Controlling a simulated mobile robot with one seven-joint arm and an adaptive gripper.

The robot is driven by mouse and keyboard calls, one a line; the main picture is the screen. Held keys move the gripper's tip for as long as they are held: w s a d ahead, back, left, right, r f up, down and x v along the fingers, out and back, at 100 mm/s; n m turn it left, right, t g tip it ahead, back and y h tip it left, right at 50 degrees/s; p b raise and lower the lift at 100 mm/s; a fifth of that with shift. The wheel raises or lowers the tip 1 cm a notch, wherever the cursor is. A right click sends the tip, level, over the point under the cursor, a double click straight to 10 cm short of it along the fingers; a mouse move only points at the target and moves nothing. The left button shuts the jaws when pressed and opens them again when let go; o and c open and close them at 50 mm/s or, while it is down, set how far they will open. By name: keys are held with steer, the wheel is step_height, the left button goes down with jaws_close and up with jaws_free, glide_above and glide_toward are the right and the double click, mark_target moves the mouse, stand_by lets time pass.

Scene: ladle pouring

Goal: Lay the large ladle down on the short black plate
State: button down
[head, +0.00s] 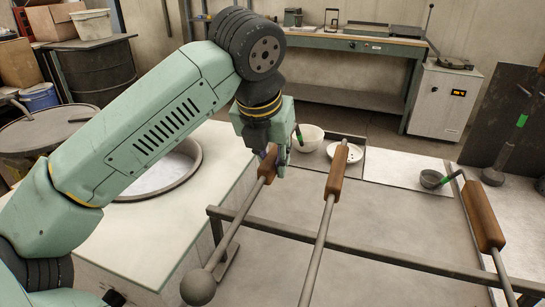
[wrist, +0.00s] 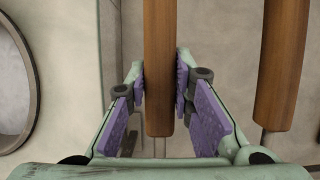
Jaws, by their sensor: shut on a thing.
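My gripper (head: 277,160) is closed around the wooden handle of the leftmost of three long tools. In the wrist view my gripper (wrist: 161,92) has a purple pad on each side of this brown handle (wrist: 159,40). The held tool has a grey metal rod (head: 230,236) and a round grey end (head: 198,287) at the lower left. Whether this is the large ladle I cannot tell for sure. A dark panel (head: 500,115) stands at the back right; I cannot identify the short black plate with certainty.
Two more wooden-handled tools, one in the middle (head: 337,172) and one at the right (head: 483,216), cross a metal rail (head: 370,252). A round opening (head: 160,180) lies left.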

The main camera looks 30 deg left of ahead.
steer(key=shift+f, duration=0.2)
steer(key=c, duration=1.6)
jaws_free()
steer(key=shift+o, duration=1.4)
steer(key=shift+b, duration=0.3)
steer(key=shift+f, duration=0.1)
steer(key=v, duration=1.2)
step_height(320, 180, up, 7)
steer(key=p, duration=0.6)
